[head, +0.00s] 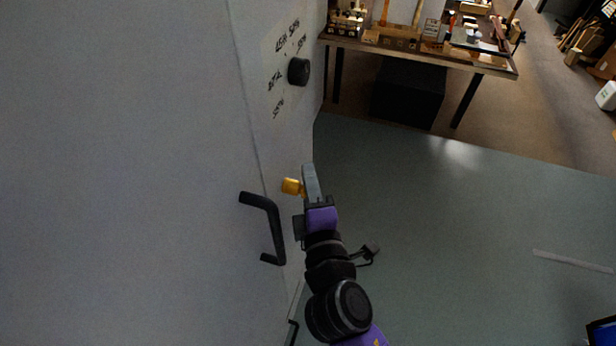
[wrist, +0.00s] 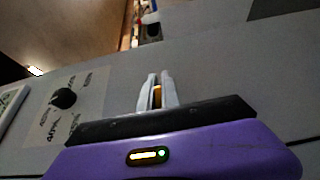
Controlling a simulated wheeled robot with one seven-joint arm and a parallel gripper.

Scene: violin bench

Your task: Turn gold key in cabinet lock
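The gold key (head: 292,186) sticks out from the light grey cabinet face (head: 170,170) in the head view, just right of the cabinet's edge seam. My gripper (head: 309,170) is right beside it, its fingers overlapping the key's right side in the picture. In the wrist view, my two pale fingers (wrist: 157,88) stand close together with a narrow strip of the gold key (wrist: 157,96) showing between them. I cannot tell whether they press on the key or only stand around it. The lock itself is hidden behind the key and fingers.
A black handle (head: 270,225) sits on the cabinet left of my gripper. A black dial (head: 299,71) on a marked label is above; it also shows in the wrist view (wrist: 63,98). A workbench (head: 410,45) with tools stands farther back. Green floor right is mostly clear.

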